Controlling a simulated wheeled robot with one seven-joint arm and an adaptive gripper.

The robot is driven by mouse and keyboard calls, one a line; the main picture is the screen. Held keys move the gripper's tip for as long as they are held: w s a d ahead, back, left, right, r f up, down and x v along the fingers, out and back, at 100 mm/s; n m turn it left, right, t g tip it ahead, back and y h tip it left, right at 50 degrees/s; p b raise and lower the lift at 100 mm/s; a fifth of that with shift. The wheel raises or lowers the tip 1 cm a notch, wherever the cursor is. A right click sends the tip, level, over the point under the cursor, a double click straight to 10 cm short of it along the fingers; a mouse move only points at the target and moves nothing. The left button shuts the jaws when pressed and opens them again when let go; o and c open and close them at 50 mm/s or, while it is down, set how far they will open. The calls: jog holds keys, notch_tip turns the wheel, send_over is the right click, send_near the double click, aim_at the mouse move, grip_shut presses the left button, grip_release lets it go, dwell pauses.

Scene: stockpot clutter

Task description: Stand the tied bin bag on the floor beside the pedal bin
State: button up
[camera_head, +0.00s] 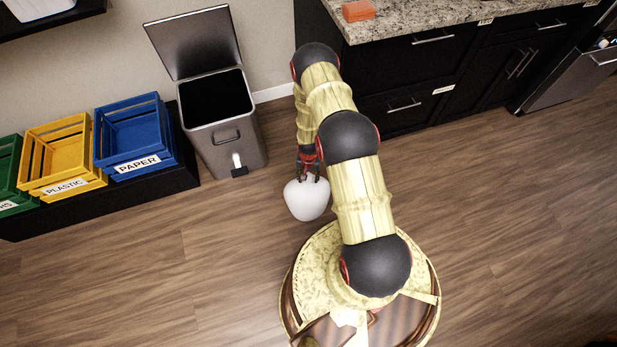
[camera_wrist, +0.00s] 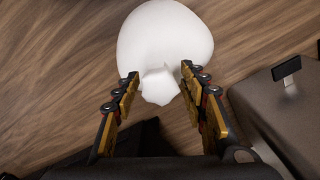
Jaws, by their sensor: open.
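The tied bin bag (camera_head: 307,201) is white and rounded, with its tied neck up. In the head view it appears to stand on the wood floor, right of and in front of the pedal bin (camera_head: 226,140). The grey pedal bin has its lid up and a dark inside; its side and pedal show in the wrist view (camera_wrist: 290,110). My gripper (camera_head: 311,176) is over the bag, pointing down. In the wrist view its open fingers (camera_wrist: 160,76) lie either side of the bag's tied neck, with gaps visible beside it. The bag's underside is hidden.
Blue paper (camera_head: 135,135) and yellow plastic (camera_head: 60,155) crates, with a green one at the edge, stand on a low dark base left of the bin. Dark drawers under a granite counter (camera_head: 420,20) stand behind my arm. Floor at lower left and right is clear.

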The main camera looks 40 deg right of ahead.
jog(key=w+a+r+n+t+p, duration=0.1)
jog(key=w+r+p, duration=0.15)
jog(key=r, duration=1.45)
jog(key=w+a+r+n+p, duration=0.15)
jog(key=w+r, duration=0.25)
jog(key=r, duration=1.3)
jog(key=s+a+r+n+t, duration=0.1)
jog(key=a+r, duration=0.1)
jog(key=r, duration=0.7)
jog(key=a+r+n+t, duration=0.1)
jog(key=a+r, duration=0.2)
jog(key=r, duration=0.5)
jog(key=s+a+r+n+t, duration=0.1)
jog(key=s+a+r, duration=0.2)
jog(key=s+r, duration=0.35)
jog(key=s+a+r+n, duration=0.1)
jog(key=s+a+r, duration=0.25)
jog(key=r, duration=0.65)
jog(key=s+a+r+n, duration=0.1)
jog(key=s+r, duration=0.2)
jog(key=s, duration=0.4)
jog(key=s+a+r+n+t, duration=0.1)
jog(key=s+r, duration=0.3)
jog(key=s, duration=0.4)
jog(key=shift+a+n+t+p, duration=0.3)
jog(key=shift+a+n, duration=0.05)
jog(key=shift+a, duration=0.25)
